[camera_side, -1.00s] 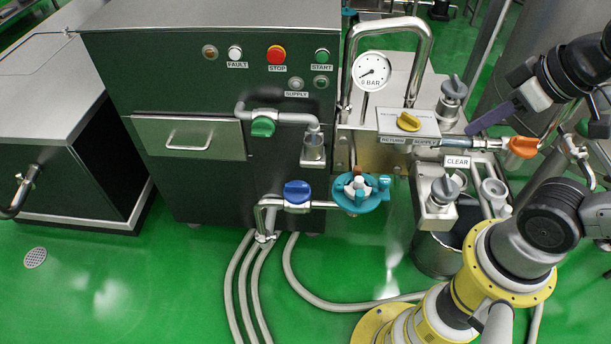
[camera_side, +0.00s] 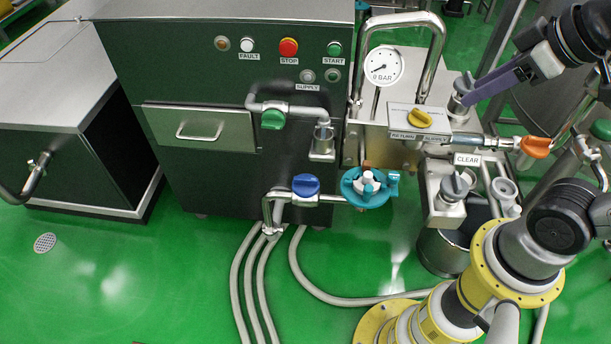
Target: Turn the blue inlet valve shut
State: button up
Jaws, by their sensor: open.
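The blue inlet valve (camera_side: 306,185) is a round blue knob with a raised grip. It sits on a short horizontal metal pipe low on the front of the dark green cabinet, left of a teal pump-like fitting (camera_side: 367,187). My gripper (camera_side: 472,98) is at the upper right, well away from the blue valve, with its purple finger pointing down and left. The finger's tip overlaps a grey knob (camera_side: 463,83) in the picture; I cannot tell if they touch. The gripper is open with nothing visibly held; its second finger is not clearly seen.
A green valve (camera_side: 272,120) is above the blue one. A yellow knob (camera_side: 419,117), a pressure gauge (camera_side: 384,66) and an orange handle (camera_side: 536,147) lie between gripper and valve or nearby. Grey hoses (camera_side: 262,290) run along the floor.

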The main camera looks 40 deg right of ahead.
jog(key=w+a+r+n, duration=0.1)
jog(key=w+r+n, duration=0.15)
jog(key=w, duration=0.85)
jog(key=n+g, duration=0.4)
jog(key=g, duration=0.3)
send_over(306, 178)
notch_tip(306, 178, down, 31)
notch_tip(306, 178, down, 13)
jog(key=shift+a+r, duration=0.1)
jog(key=shift+c, duration=0.3)
grip_shut()
